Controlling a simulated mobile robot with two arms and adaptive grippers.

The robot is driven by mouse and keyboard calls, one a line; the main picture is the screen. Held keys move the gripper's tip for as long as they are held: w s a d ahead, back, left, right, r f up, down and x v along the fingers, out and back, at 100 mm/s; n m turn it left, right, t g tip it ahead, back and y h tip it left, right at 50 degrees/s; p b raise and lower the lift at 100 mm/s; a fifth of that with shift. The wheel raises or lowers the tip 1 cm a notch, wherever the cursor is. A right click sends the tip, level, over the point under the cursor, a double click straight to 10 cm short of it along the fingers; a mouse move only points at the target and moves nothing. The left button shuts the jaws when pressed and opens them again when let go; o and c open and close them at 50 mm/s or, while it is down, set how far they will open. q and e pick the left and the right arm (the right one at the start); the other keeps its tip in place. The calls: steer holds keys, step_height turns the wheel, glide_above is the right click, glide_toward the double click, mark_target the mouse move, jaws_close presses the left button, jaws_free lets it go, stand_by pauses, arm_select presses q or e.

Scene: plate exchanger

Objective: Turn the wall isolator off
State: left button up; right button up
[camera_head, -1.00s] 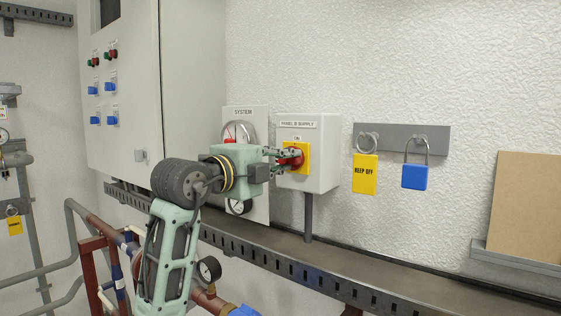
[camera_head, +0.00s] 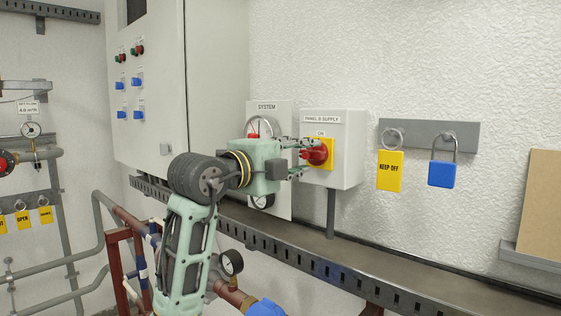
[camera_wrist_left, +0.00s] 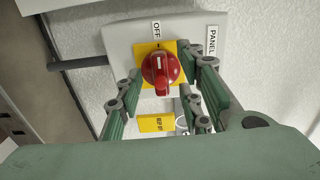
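The wall isolator is a grey box (camera_head: 346,160) labelled PANEL B SUPPLY, with a red rotary knob (camera_head: 318,152) on a yellow plate (camera_head: 329,161). An ON label shows above the plate. My left gripper (camera_head: 303,158) is at the knob, its fingers partly covering it. In the left wrist view the red knob (camera_wrist_left: 160,68) sits between the spread fingers of my left gripper (camera_wrist_left: 162,72), with small gaps beside it. The knob's raised grip runs in line with the OFF label (camera_wrist_left: 156,30). Whether a fingertip touches the knob, I cannot tell. My right gripper is not in view.
A SYSTEM gauge board (camera_head: 283,205) stands just left. A cable tray (camera_head: 400,262) runs below. A large cabinet (camera_head: 150,100) is at left.

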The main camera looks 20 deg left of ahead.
arm_select(q)
steer(key=v, duration=1)
steer(key=shift+s, duration=0.25)
steer(key=shift+a, duration=0.15)
